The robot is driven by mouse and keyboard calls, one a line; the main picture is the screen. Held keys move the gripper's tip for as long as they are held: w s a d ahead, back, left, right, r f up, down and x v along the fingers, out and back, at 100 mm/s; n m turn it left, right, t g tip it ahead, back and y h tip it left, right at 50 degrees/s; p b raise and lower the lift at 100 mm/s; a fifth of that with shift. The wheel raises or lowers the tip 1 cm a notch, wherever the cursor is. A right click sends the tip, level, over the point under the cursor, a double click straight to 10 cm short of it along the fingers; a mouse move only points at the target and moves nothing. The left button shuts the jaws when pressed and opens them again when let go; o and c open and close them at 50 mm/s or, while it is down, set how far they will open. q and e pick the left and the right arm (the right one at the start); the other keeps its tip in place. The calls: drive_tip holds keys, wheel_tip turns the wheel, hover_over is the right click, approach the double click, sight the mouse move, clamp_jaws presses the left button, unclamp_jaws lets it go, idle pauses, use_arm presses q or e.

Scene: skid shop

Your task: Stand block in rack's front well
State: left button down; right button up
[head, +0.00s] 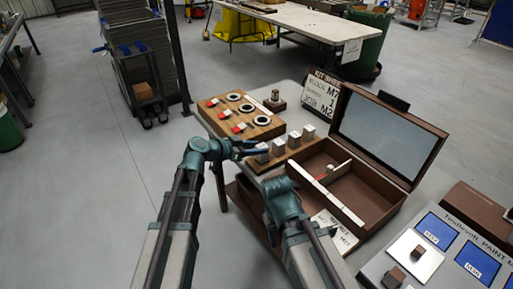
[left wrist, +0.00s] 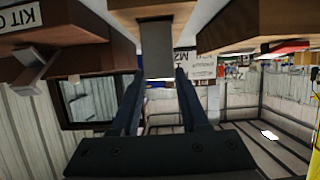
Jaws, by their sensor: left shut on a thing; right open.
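A long brown wooden rack (head: 267,168) holds several grey metal blocks in a row. My left gripper (head: 258,151) is at the rack's near end, shut on the nearest grey block (head: 262,157). In the left wrist view, which is upside down, the grey block (left wrist: 157,50) is between my left fingertips (left wrist: 157,75). Its far end meets the brown wood of the rack (left wrist: 165,9). I cannot tell how deep it sits in the front well. My right gripper (head: 279,187) is lower in the head view, near the box's left side, apart from the block; its fingers are hard to make out.
A wooden board (head: 241,117) with black rings and red pieces lies behind the rack. An open brown case (head: 371,205) with a raised lid stands to the right. A small dark stand (head: 275,104) and a kit sign (head: 321,93) are behind.

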use_arm(q)
drive_tip(key=shift+f+b, duration=0.65)
unclamp_jaws()
idle(0.6)
drive_tip(key=shift+r, duration=0.1)
wheel_tip(320, 180, up, 9)
drive_tip(key=p, duration=0.9)
idle(0.4)
